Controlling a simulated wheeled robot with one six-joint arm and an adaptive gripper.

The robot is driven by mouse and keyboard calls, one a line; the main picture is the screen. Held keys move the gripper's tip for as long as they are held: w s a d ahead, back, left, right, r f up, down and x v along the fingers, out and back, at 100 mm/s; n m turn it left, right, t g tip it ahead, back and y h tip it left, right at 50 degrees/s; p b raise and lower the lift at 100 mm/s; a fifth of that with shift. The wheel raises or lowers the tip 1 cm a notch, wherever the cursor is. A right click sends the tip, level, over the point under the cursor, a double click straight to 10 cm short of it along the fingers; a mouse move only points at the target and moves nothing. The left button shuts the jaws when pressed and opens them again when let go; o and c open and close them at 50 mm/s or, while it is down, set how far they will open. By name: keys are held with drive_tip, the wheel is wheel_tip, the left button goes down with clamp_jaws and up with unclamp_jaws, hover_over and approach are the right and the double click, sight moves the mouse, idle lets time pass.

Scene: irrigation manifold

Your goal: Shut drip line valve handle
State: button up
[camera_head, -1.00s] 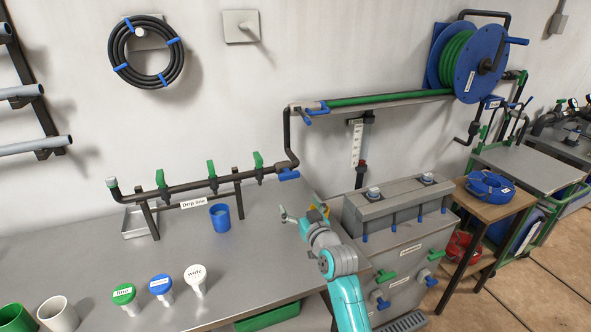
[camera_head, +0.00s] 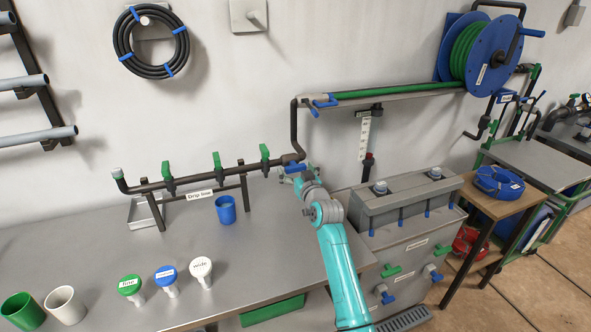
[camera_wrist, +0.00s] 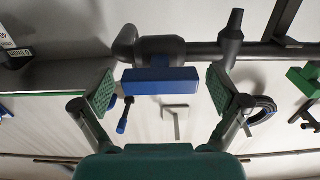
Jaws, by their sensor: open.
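The drip line (camera_head: 200,184) is a dark pipe on stands along the wall side of the bench, with a "Drip line" label. Its blue valve handle (camera_head: 297,168) is at the pipe's right end, partly hidden by my gripper (camera_head: 285,176). In the wrist view the blue handle (camera_wrist: 160,80) is a bar running parallel to the dark pipe (camera_wrist: 270,50). My gripper (camera_wrist: 158,92) is open, with one green-padded finger on each side of the handle. A gap shows on both sides, so the fingers are not touching it.
Several green handles (camera_head: 217,160) stand upright along the pipe to the left. A blue cup (camera_head: 225,209) and labelled caps (camera_head: 165,275) are on the bench (camera_head: 100,240). A grey manifold box (camera_head: 405,205) stands right of my arm.

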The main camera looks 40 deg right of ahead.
drive_tip(key=shift+w, duration=0.15)
drive_tip(key=c, duration=1.2)
drive_tip(key=shift+o, duration=0.2)
